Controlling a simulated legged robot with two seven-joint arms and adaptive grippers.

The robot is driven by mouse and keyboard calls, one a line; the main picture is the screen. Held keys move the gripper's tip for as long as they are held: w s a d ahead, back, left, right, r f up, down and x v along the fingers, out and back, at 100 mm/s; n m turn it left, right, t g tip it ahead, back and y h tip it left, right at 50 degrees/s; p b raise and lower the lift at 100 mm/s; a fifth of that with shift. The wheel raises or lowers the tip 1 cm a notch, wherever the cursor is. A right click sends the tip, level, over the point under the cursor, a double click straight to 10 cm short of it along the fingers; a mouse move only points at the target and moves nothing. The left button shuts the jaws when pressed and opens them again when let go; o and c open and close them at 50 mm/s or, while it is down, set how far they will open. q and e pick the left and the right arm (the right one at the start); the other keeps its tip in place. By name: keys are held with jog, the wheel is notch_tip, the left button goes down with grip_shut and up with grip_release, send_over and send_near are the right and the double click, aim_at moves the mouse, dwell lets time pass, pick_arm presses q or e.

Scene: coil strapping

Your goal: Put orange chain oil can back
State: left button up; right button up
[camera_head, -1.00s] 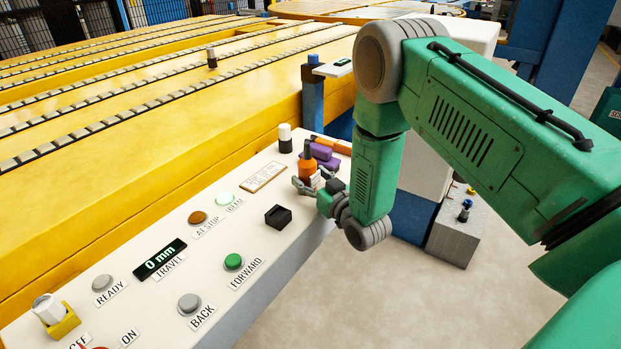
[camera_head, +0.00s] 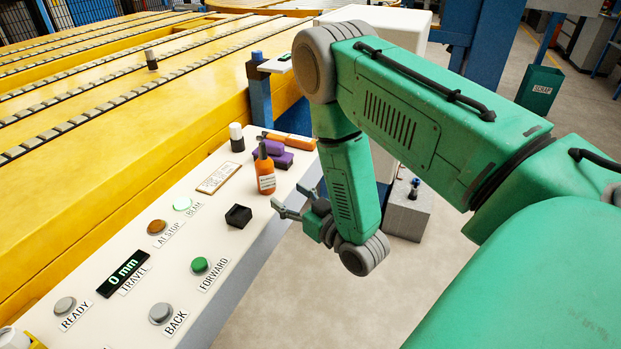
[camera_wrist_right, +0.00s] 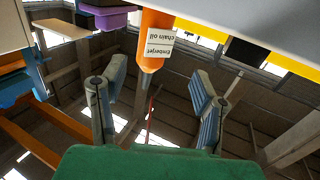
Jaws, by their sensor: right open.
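The orange chain oil can (camera_head: 265,172), with a dark spout and a white label, stands upright on the pale control console near its far end. In the right wrist view the can (camera_wrist_right: 154,55) appears upside down at the top, with its label reading "chain oil". My right gripper (camera_head: 293,201) is open and empty just right of the can, apart from it, over the console's right edge. In the wrist view the two fingers of the right gripper (camera_wrist_right: 157,75) are spread wide. My left gripper is not in view.
Console buttons and labels lie closer. Yellow conveyor (camera_head: 150,110) runs along the left.

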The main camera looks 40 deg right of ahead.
jog(key=a+f+g, duration=0.1)
jog(key=s+a+f+g, duration=0.1)
jog(key=f, duration=0.1)
jog(key=s+f+g, duration=0.1)
jog(key=f, duration=0.1)
jog(key=shift+s+a+f+g, duration=0.25)
jog(key=shift+a+g, duration=0.05)
jog(key=shift+a, duration=0.1)
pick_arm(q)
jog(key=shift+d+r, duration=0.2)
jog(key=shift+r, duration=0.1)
pick_arm(e)
jog(key=s+a+f+g, duration=0.2)
jog(key=s+f+g, duration=0.1)
jog(key=s, duration=0.5)
jog(key=s+a+f+g, duration=0.1)
jog(key=s+f+g, duration=0.3)
jog(key=s+g, duration=0.2)
jog(key=s+a+f+g, duration=0.2)
jog(key=s+f+g, duration=0.1)
jog(key=s, duration=0.8)
jog(key=shift+a+f+g, duration=0.25)
jog(key=shift+a+g, duration=0.05)
jog(key=shift+g, duration=0.6)
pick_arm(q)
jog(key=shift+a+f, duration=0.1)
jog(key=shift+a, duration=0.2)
pick_arm(e)
jog(key=shift+a+r, duration=0.1)
jog(key=shift+a, duration=0.2)
